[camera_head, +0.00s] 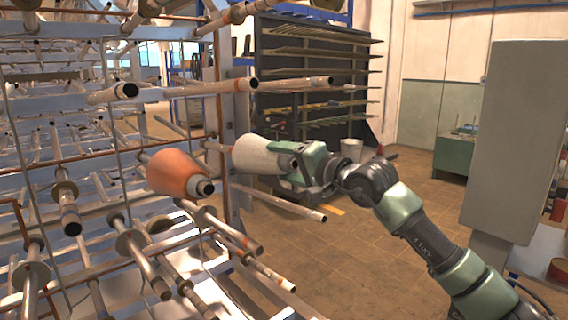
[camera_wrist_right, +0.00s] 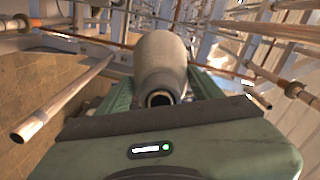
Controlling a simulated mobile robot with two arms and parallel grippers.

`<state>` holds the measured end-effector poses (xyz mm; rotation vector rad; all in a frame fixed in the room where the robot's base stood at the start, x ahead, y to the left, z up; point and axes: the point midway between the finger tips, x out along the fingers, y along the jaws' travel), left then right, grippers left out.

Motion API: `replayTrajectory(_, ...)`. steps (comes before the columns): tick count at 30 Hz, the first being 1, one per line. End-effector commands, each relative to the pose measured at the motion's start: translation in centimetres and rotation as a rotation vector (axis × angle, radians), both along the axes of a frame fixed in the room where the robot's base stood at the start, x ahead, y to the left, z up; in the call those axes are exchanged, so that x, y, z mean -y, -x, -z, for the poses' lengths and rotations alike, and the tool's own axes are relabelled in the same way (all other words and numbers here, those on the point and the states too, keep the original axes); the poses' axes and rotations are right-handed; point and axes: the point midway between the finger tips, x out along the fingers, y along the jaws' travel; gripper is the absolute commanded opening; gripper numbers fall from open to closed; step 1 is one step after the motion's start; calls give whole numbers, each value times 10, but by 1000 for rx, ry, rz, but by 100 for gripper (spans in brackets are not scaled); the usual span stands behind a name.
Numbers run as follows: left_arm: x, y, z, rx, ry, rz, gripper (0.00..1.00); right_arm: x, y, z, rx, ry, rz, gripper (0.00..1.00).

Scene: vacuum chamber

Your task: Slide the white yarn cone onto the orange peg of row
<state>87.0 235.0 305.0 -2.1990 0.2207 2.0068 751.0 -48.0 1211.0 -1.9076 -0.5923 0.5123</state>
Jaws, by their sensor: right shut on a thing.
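The white yarn cone (camera_head: 262,155) is held by my right gripper (camera_head: 292,163) in the head view, lying about level with its end towards the rack on the left. In the right wrist view the white cone (camera_wrist_right: 161,62) sits between the two green fingers of my right gripper (camera_wrist_right: 163,92), with its dark hollow end towards the camera. An orange cone (camera_head: 172,172) sits on a peg of the rack, left of the white cone and apart from it. A peg with an orange-brown length (camera_head: 212,88) is bare above it. My left gripper is not in view.
The rack (camera_head: 232,190) fills the left with several bare pegs sticking out; one long peg (camera_head: 290,206) passes just below my right gripper. A grey cabinet (camera_head: 515,140) is at right. Brown floor (camera_head: 360,250) is open.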

Motion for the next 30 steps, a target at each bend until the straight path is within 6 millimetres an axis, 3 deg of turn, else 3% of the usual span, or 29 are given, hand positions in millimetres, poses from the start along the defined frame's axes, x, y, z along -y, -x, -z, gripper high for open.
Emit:
replayTrajectory(10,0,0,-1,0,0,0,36,-8,-9,-2,5,-2,-1,0)
replayTrajectory(11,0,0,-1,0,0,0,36,-7,-9,-2,5,-3,0,74)
replayTrajectory(13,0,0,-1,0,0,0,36,-7,-8,-2,5,-2,-1,91)
replayTrajectory(23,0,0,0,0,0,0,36,-6,-8,2,-2,2,0,91)
replayTrajectory(30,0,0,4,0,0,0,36,10,11,1,0,1,1,91)
